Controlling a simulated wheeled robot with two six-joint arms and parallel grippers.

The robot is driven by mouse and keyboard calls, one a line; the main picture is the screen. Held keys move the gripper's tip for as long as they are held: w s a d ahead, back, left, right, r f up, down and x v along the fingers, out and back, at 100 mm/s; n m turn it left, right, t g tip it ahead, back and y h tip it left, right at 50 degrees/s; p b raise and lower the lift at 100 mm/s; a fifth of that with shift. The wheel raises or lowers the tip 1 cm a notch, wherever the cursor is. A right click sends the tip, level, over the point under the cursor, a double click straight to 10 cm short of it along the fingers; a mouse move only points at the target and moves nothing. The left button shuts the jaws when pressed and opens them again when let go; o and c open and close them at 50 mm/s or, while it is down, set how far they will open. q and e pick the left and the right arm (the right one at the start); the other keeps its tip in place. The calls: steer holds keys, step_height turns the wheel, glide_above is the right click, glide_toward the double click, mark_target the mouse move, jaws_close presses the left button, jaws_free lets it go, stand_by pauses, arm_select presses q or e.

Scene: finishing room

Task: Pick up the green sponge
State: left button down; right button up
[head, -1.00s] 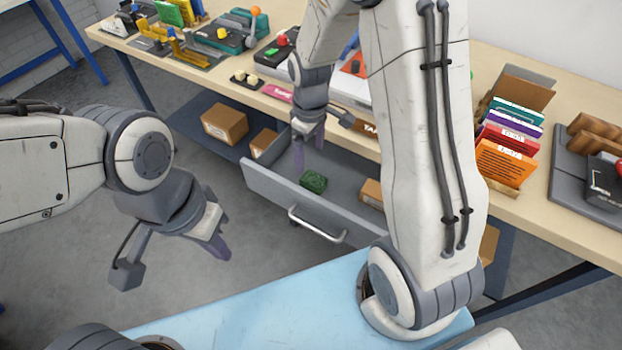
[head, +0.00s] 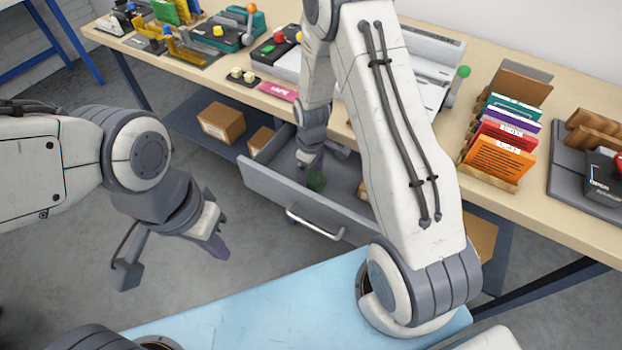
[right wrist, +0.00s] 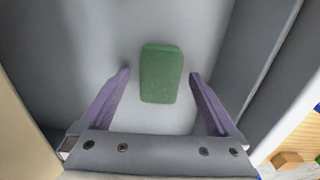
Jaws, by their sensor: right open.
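The green sponge (right wrist: 161,74) lies flat on the grey floor of the open drawer (head: 265,185). In the head view the sponge (head: 316,181) is partly hidden by my right gripper (head: 309,166), which reaches down into the drawer. In the right wrist view my right gripper (right wrist: 160,80) is open, with one purple finger on each side of the sponge and a gap to both. How high the fingertips are above the drawer floor is hard to tell. My left gripper (head: 217,247) hangs over the floor to the left, away from the drawer; its jaw opening is unclear.
The drawer's front wall and handle (head: 315,224) stand on the near side. The wooden workbench (head: 470,90) with folders (head: 500,140) and tools is above and behind. Cardboard boxes (head: 222,122) sit on the shelf left of the drawer.

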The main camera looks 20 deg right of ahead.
mark_target(312, 177)
steer(key=c, duration=1.4)
step_height(312, 177, up, 10)
steer(key=o, duration=0.5)
steer(key=c, duration=0.4)
steer(key=shift+r+p, duration=0.1)
steer(key=shift+p, duration=0.2)
